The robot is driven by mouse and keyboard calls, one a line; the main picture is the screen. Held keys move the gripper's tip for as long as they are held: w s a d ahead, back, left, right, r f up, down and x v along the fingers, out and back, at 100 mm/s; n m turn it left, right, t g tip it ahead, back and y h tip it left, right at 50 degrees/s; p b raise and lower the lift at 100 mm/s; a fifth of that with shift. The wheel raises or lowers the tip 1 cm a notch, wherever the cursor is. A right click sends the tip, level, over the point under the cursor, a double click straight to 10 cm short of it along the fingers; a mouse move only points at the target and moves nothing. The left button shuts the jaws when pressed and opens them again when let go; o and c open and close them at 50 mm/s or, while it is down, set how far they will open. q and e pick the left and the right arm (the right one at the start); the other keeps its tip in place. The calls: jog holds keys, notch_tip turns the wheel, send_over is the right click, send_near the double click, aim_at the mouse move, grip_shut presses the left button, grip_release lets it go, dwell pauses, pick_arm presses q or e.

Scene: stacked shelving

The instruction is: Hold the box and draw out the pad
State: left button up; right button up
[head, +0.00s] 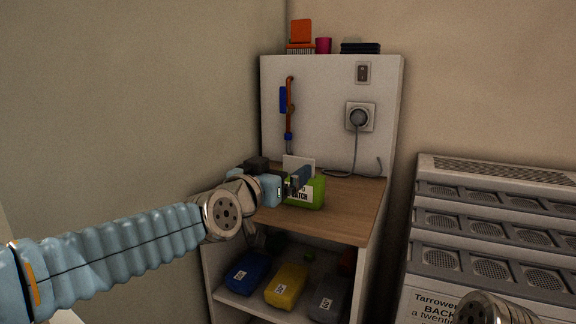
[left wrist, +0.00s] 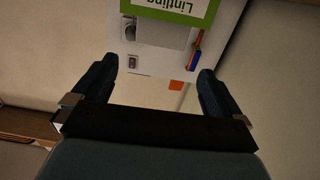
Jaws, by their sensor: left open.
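The green box (head: 312,196) with a white label stands on the wooden desk top. A pale flat pad (head: 298,164) sticks up out of its top.
The desk top (head: 352,205) is clear right of the box. A white back panel (head: 330,90) carries a socket with a plug (head: 359,117) and a hanging cable. Blue (head: 247,272), yellow (head: 287,286) and grey bins (head: 331,301) sit below. A grey vented unit (head: 480,220) stands right.

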aim_at(298, 159)
pick_arm(q)
jog(key=x, duration=1.1)
jog(key=shift+w+d+f, duration=0.1)
jog(key=shift+w, duration=0.1)
